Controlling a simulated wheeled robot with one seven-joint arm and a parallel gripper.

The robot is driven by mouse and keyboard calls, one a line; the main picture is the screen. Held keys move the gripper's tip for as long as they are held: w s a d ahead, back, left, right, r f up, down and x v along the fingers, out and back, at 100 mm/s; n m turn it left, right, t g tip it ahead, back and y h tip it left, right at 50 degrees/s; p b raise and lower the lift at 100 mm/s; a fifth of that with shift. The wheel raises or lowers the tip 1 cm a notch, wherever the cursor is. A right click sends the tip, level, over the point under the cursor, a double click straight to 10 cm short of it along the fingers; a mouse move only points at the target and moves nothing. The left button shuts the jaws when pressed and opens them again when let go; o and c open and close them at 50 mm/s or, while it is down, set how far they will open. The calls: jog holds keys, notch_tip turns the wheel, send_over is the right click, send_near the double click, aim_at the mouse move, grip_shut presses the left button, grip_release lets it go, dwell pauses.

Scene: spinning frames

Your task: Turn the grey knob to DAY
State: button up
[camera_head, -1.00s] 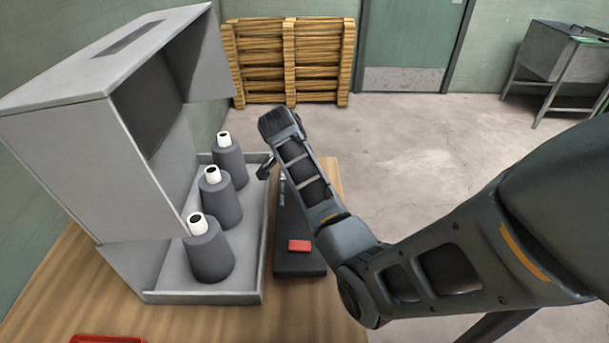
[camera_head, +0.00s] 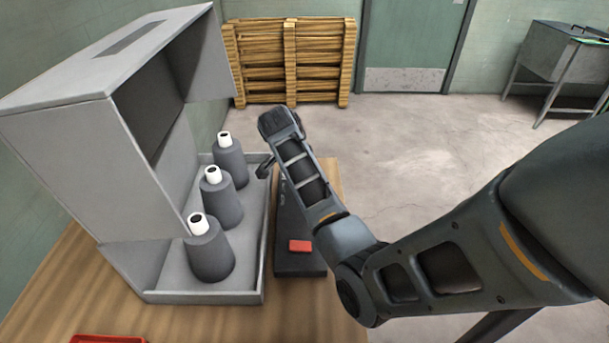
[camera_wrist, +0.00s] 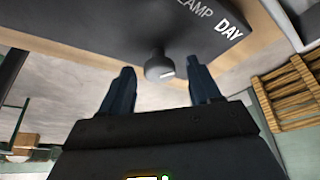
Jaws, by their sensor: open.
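The grey knob (camera_wrist: 159,68) shows in the wrist view, sticking out from a dark panel (camera_wrist: 110,22) with the white words LAMP and DAY. A short white mark is on the knob, and DAY is printed to its right. My gripper (camera_wrist: 163,78) is open, with one finger to the left of the knob and one to the right, both apart from it. In the head view my gripper (camera_head: 266,166) is mostly hidden behind my wrist, by the far part of the dark panel box. The knob is hidden there.
A grey cabinet (camera_head: 60,140) holds several dark cones with white tops on the wooden table (camera_head: 180,322). A red button (camera_head: 300,246) is on the dark box's near end. A red tray (camera_head: 105,339) lies at the front edge. Pallets (camera_head: 290,62) stand behind.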

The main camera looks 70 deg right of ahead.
jog(key=b+v, duration=0.1)
jog(key=v, duration=0.7)
jog(key=shift+f, duration=0.1)
dwell(0.5)
